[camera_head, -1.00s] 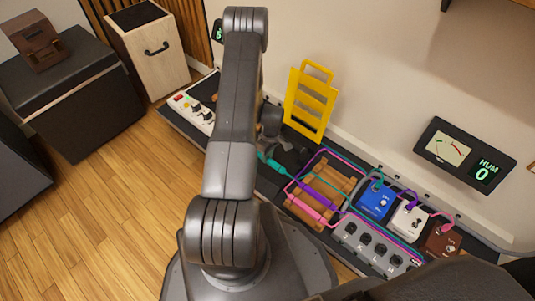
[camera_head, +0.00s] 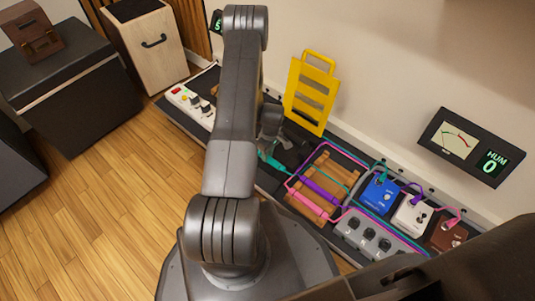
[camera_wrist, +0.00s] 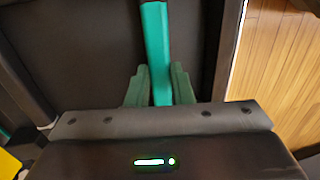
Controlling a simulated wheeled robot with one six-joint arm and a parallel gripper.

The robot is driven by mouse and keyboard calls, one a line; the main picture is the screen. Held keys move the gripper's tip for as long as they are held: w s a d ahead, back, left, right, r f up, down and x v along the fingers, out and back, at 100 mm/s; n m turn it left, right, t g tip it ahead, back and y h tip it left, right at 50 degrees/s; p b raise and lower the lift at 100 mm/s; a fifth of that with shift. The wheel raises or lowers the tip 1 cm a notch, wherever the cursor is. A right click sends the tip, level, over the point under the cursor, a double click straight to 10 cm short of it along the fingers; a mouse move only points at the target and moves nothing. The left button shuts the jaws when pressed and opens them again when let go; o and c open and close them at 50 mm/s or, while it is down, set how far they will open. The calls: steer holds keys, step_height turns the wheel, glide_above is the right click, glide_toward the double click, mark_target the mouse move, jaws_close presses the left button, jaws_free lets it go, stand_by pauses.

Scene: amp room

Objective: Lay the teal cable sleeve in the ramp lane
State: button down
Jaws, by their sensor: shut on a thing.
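The teal cable sleeve (camera_wrist: 156,45) runs up the wrist view between the two fingers of my gripper (camera_wrist: 159,85), which is shut on it. In the head view a short teal piece (camera_head: 271,161) shows at my gripper, left of the wooden ramp (camera_head: 309,212). My arm hides part of the gripper there. On the ramp lie a purple sleeve (camera_head: 320,193) and a pink sleeve (camera_head: 308,202), side by side. A thin teal cable crosses the ramp above the purple sleeve, where no teal sleeve shows.
A yellow rack (camera_head: 311,92) stands behind the ramp. Blue (camera_head: 378,195), white (camera_head: 410,217) and brown (camera_head: 447,236) pedals and a grey switch box (camera_head: 375,240) lie to its right. A white power strip (camera_head: 190,105) lies left. A meter reads HUM 0 (camera_head: 490,167).

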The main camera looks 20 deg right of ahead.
steer(key=c, duration=1.2)
jaws_free()
steer(key=r+p, duration=0.1)
steer(key=r, duration=0.3)
steer(key=d+r+p, duration=0.1)
steer(key=r+p, duration=0.1)
steer(key=r, duration=0.3)
steer(key=w+r+p, duration=0.1)
steer(key=r, duration=0.3)
steer(key=shift+d+r, duration=0.35)
steer(key=shift+d, duration=0.05)
steer(key=shift+f, duration=0.1)
steer(key=f+b, duration=0.1)
steer(key=f, duration=0.3)
steer(key=a+f+b, duration=0.1)
steer(key=f, duration=0.4)
steer(key=s+f+b, duration=0.1)
steer(key=f+b, duration=0.1)
steer(key=f, duration=0.2)
steer(key=shift+a+f, duration=0.4)
steer(key=shift+r+p, duration=0.6)
steer(key=shift+r, duration=0.4)
